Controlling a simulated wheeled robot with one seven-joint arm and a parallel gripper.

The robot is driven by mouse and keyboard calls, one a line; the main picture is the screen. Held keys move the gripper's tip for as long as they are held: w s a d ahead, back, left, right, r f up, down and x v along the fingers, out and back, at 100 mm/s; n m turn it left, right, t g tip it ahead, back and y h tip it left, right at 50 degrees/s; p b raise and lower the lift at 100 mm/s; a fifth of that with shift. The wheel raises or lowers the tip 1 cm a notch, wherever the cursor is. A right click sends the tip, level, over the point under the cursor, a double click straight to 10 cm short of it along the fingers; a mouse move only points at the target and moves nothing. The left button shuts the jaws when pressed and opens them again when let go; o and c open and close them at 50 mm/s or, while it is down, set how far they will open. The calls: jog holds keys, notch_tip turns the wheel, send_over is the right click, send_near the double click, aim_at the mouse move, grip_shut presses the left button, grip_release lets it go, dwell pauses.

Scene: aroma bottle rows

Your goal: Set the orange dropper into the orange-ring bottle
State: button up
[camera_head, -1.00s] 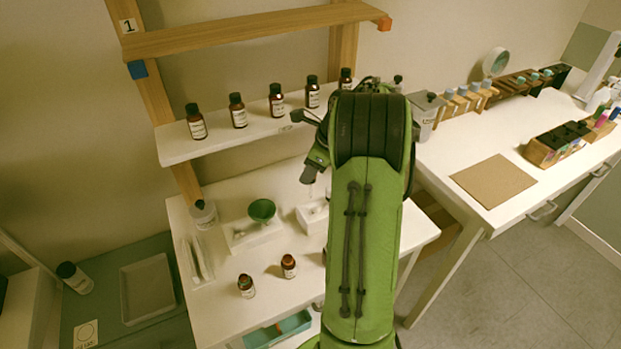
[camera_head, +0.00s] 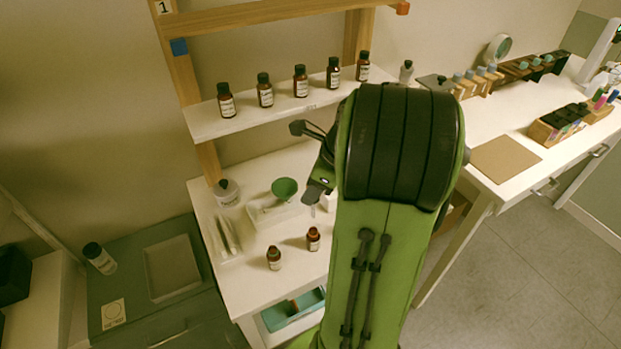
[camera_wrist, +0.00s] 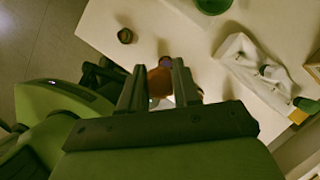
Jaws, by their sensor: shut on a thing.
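My gripper (camera_wrist: 158,85) is shut on the orange dropper (camera_wrist: 159,82), whose orange part shows between the fingertips in the wrist view. In the head view my gripper (camera_head: 318,192) hangs above the white table, partly behind my arm. Two small brown open bottles, a left one (camera_head: 274,259) and a right one (camera_head: 313,239), stand upright below and left of it. Their ring colours are too small to tell there. In the wrist view a dark-topped bottle (camera_wrist: 125,36) stands apart at upper left, and a purple-ringed top (camera_wrist: 166,61) shows just beyond the fingertips. I cannot make out an orange ring.
A green bowl (camera_head: 285,188) and a white holder (camera_wrist: 240,60) with small pieces stand at the table's back. A lidded jar (camera_head: 227,192) is at back left. Several capped bottles line the white shelf (camera_head: 215,127) above. A teal tray (camera_head: 292,312) sits below.

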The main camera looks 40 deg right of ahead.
aim_at(313, 215)
jog(key=shift+d, duration=0.15)
jog(key=shift+r+p, duration=0.1)
jog(key=shift+p, duration=0.35)
jog(key=shift+f+b, duration=1)
jog(key=shift+f, duration=1.15)
jog(key=shift+f, duration=0.1)
jog(key=shift+f, duration=0.15)
jog(key=shift+f+b, duration=1.1)
jog(key=shift+f, duration=1.05)
